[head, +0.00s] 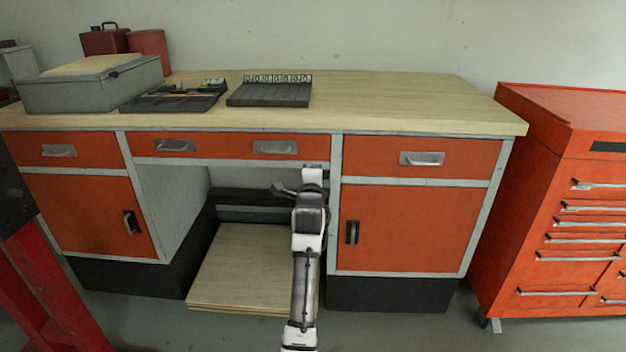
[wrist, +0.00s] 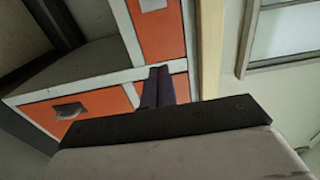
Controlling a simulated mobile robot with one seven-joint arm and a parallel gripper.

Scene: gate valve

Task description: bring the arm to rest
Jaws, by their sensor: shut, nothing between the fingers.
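My arm (head: 305,260) reaches up from the bottom middle of the head view. Its far end is in front of the workbench, before the gap between the orange cabinets, with its top near the middle drawer. My gripper (wrist: 158,87) shows in the wrist view as two dark fingers close together, shut with nothing between them. In that view the fingers overlap the pale frame of the orange cabinet front; I cannot tell the distance to it. The fingertips are hard to make out in the head view. No valve shows in either view.
The workbench (head: 400,100) has a wooden top carrying a grey box (head: 95,88), a tool tray (head: 175,97) and a dark slotted tray (head: 268,94). A low wooden board (head: 235,265) lies below. A red tool chest (head: 560,190) stands right; a red post (head: 50,285) left.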

